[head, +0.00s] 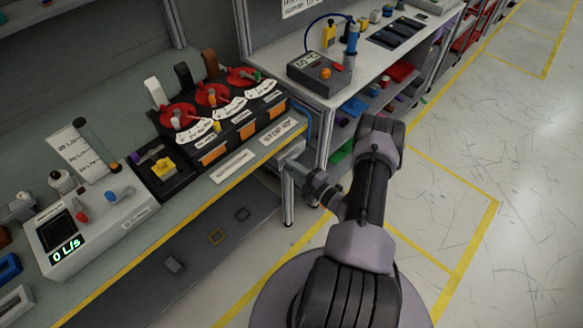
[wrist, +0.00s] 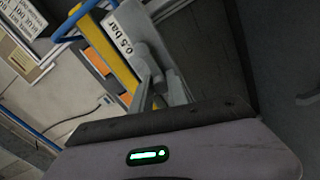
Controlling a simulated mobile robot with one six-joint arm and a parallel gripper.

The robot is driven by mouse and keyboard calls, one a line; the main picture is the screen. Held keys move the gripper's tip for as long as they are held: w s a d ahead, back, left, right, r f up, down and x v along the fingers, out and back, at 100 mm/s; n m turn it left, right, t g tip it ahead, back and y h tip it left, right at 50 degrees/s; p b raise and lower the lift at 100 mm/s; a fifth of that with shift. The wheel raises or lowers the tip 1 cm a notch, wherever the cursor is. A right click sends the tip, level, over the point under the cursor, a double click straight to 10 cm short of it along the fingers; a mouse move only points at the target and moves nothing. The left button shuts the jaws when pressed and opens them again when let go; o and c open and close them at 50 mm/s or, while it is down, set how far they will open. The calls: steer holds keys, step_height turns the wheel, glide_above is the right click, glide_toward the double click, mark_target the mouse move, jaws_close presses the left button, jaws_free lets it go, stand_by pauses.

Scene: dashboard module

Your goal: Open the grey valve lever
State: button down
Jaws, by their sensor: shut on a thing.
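My gripper (head: 288,163) is at the front edge of the bench, beside the right end of the dashboard module. In the wrist view my gripper (wrist: 160,90) is shut on a grey piece (wrist: 148,58), which looks like the grey valve lever. It is close to a white "0.5 bar" label (wrist: 125,38) and the yellow bench edge (wrist: 110,58). The fingers hide much of the lever, and its angle is hard to tell. In the head view the lever cannot be made out clearly.
The dashboard module (head: 222,120) has red dials and white, black and brown handles. A white flow box (head: 100,222) at the left reads "0 L/s". The floor at the right is clear.

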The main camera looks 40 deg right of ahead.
steer(key=shift+f, duration=0.1)
steer(key=d+f+n+b, duration=0.4)
steer(key=n+b, duration=0.5)
steer(key=n, duration=0.8)
steer(key=shift+w+d+f+n, duration=0.2)
steer(key=shift+d+f+n, duration=0.15)
steer(key=shift+d, duration=0.3)
steer(key=shift+r, duration=0.15)
steer(key=c, duration=1.5)
jaws_free()
steer(key=shift+o, duration=1)
